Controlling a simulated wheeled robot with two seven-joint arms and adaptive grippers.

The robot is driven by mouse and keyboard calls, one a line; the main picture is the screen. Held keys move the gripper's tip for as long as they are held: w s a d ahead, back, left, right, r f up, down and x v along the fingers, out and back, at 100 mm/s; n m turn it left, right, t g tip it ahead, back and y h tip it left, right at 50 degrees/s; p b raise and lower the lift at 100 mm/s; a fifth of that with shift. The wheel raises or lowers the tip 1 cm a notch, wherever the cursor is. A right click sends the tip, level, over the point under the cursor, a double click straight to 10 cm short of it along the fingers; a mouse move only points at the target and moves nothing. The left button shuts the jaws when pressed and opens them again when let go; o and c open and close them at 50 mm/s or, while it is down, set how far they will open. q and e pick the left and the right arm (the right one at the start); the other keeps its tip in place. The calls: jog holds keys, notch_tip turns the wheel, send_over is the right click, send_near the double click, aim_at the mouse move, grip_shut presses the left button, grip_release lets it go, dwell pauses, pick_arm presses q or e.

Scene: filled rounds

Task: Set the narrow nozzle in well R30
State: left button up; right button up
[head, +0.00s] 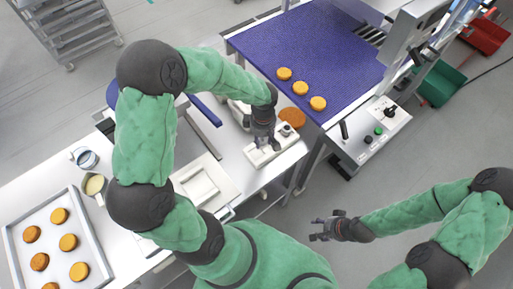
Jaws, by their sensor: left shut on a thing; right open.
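My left gripper (268,147) points down over a pale block (290,143) at the near right end of the white worktable. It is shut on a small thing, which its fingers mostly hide. I cannot tell whether this thing is the narrow nozzle or whether it touches the block. A small round fitting (287,129) shows on the pale block beside the gripper. No well label can be read, so I cannot pick out well R30. My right gripper (314,230) is open and empty over the floor, clear of the tables.
An orange-brown round (292,116) lies behind the block. A blue conveyor belt (310,55) carries three rounds, with a control box (372,130) beside it. A tray of rounds (88,240), a jug (84,158) and a cup (95,185) stand at the left.

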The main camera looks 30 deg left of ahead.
pick_arm(q)
jog(key=shift+s+a+f, duration=0.35)
jog(key=shift+f, duration=0.25)
jog(key=shift+s+a+f, duration=0.3)
jog(key=shift+a+f, duration=0.05)
jog(key=shift+f, duration=0.2)
notch_tip(320, 180, down, 3)
jog(key=shift+a+f+b, duration=0.1)
jog(key=shift+f+b, duration=0.1)
jog(key=shift+b, duration=0.3)
jog(key=shift+r, duration=0.1)
jog(key=shift+s, duration=0.1)
jog(key=shift+f, duration=0.2)
jog(key=o, duration=1.2)
jog(key=shift+c, duration=0.2)
jog(key=shift+r, duration=0.15)
